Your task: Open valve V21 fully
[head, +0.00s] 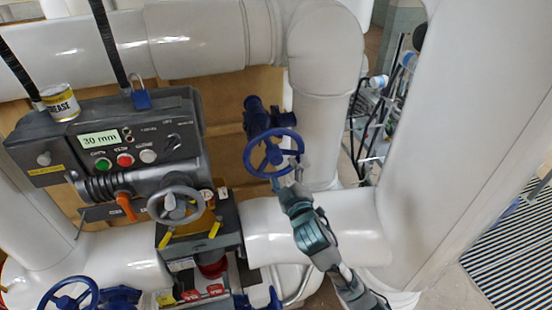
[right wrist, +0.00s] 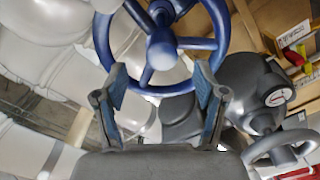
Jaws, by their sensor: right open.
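A blue handwheel (head: 273,152) sits on a blue valve body (head: 258,115) in front of the pale pipes in the head view. Its rim, spokes and hub also fill the top of the right wrist view (right wrist: 162,47). No V21 tag is readable on it. My right gripper (head: 292,172) is at the wheel's lower right in the head view. In the right wrist view its two blue-padded fingers (right wrist: 161,82) are apart, with the wheel's lower rim beyond and between them. Nothing is held, and I cannot tell whether a finger touches the rim. My left gripper is not in view.
A dark actuator box (head: 110,135) with a display reading 30 mm stands left, carrying a grey handwheel (head: 175,205), a grease can (head: 60,102) and a blue padlock (head: 141,99). Another blue handwheel (head: 68,295) is lower left. A thick pale pipe (head: 465,130) stands right.

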